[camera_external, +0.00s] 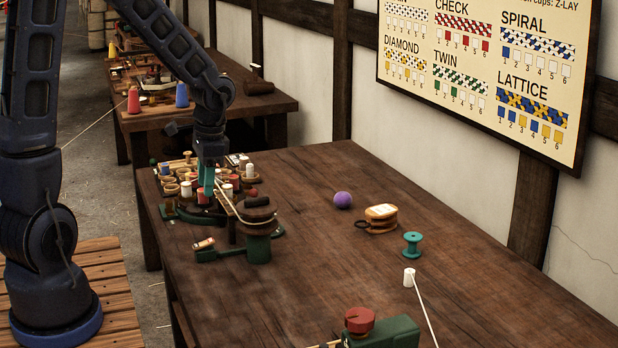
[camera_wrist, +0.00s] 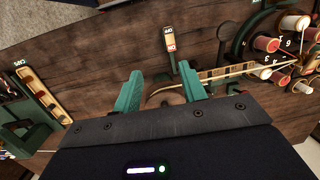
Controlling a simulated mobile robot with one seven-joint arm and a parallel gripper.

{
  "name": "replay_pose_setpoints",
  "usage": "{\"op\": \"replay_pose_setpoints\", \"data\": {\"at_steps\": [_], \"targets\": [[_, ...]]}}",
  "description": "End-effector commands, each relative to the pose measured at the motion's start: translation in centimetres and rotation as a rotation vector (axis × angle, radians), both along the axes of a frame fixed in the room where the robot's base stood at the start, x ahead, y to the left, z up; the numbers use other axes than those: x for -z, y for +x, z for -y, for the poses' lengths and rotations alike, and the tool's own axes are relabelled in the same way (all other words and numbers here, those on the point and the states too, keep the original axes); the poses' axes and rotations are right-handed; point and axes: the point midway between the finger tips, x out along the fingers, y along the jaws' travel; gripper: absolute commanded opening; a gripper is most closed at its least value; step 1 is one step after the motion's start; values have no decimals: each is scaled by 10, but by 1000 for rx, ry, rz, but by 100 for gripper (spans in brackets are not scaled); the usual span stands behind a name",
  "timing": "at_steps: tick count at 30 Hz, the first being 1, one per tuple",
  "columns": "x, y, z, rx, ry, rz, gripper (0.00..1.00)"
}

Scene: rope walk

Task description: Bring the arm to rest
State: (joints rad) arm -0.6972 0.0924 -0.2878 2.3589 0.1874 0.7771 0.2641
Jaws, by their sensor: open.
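My arm (camera_external: 180,50) reaches down from the upper left in the external view. A round wooden piece (camera_wrist: 166,97) shows below, between the fingers, partly hidden by my gripper's body. I cannot tell whether a fingertip touches anything.
A green post (camera_external: 258,248) and several spools and cups crowd around my gripper. The table's middle is clear. A pattern board (camera_external: 480,70) hangs on the wall.

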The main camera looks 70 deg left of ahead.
Motion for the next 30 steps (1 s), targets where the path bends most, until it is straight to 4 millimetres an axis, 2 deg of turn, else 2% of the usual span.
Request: {"op": "replay_pose_setpoints", "data": {"at_steps": [1, 3, 15, 23, 30], "targets": [[-14, -1, 11, 6, 18, 20, 42], [-29, -4, 23, 5, 35, 40, 42], [-108, -32, 94, 2, 85, 192, 42], [-148, -65, 136, 4, 71, 303, 42], [-177, -101, 169, 10, 22, 407, 42]]}}
